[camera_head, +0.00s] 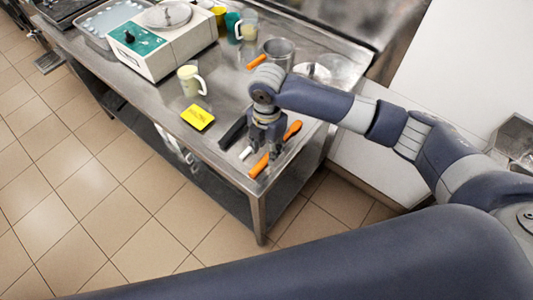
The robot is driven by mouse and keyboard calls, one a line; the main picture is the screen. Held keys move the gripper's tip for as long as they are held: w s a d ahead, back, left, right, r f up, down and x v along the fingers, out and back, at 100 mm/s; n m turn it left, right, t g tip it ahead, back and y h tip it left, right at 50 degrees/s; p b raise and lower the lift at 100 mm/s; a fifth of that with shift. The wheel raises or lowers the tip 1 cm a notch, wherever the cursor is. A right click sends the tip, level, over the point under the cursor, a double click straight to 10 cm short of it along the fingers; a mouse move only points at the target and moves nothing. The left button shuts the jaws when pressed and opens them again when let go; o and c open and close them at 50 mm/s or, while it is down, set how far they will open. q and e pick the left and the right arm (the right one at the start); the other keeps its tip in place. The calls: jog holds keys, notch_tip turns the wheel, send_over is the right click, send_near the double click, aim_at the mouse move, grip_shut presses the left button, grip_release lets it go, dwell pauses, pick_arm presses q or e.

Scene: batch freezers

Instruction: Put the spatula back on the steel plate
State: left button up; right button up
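My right gripper (264,149) points down low over the front right part of the steel table. Orange-handled utensils lie around it: one orange piece (259,166) in front and another (293,130) to the right. One of these may be the spatula, but the gripper hides the middle, and I cannot tell if they are one tool or two. The fingers are too small to tell if they grip anything. A shiny round plate-like thing (318,73) lies behind the gripper, partly hidden by my arm; it may be the steel plate. My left gripper is not in view.
A black object (232,133) and a small white piece (245,153) lie left of the gripper. A yellow card (198,117), cream jug (191,80), steel pot (279,52), another orange handle (256,62) and a white-green device (160,42) stand or lie farther back on the table (165,97).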

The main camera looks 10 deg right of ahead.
notch_tip(320, 180, up, 9)
jog(key=b, duration=0.1)
jog(key=shift+f+b, duration=0.15)
jog(key=shift+b, duration=0.2)
